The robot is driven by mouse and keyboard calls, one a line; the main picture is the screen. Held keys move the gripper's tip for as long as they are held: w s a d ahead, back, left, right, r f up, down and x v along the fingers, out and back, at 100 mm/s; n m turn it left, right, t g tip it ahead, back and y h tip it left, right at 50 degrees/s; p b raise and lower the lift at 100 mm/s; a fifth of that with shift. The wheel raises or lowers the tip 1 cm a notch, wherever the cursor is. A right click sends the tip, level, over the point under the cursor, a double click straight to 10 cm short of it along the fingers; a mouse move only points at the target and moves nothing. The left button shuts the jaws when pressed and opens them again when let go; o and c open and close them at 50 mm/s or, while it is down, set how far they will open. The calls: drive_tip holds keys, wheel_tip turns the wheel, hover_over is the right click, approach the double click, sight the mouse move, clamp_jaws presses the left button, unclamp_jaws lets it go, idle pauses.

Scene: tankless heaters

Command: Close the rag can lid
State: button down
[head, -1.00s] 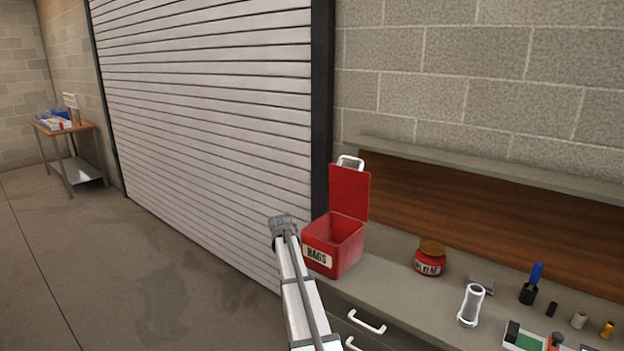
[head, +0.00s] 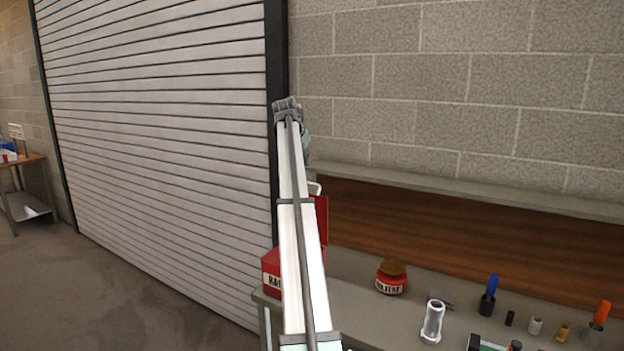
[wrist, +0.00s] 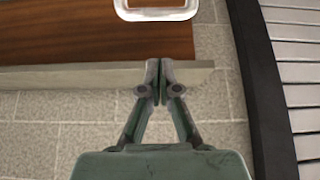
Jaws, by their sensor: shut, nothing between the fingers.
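The red rag can (head: 271,273) stands at the left end of the grey counter, mostly hidden behind my arm in the head view. Its red lid (head: 324,218) stands upright, open, with only its right part showing. The lid's white handle (head: 316,188) is on top of it and partly covered by my arm. The handle also shows at the top edge of the wrist view (wrist: 155,13). My gripper (wrist: 159,68) is shut and empty, apart from the handle. In the head view its body (head: 306,146) is above the lid, with the fingertips hidden.
A grey shelf (head: 450,188) runs along the block wall behind the counter, above a brown wood panel (head: 450,225). A red jar (head: 391,280), a silver cylinder (head: 433,322) and several small tools stand to the right. A roller door (head: 150,130) is at left.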

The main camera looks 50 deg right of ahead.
drive_tip(key=d+f+p, duration=0.3)
drive_tip(key=d+f, duration=0.3)
drive_tip(key=d, duration=0.1)
drive_tip(key=a, duration=0.1)
drive_tip(key=a+p, duration=0.1)
drive_tip(key=a+f+p, duration=0.1)
drive_tip(key=a, duration=0.1)
drive_tip(key=shift+s+a+f, duration=0.1)
drive_tip(key=shift+s, duration=0.3)
drive_tip(key=shift+s, duration=0.15)
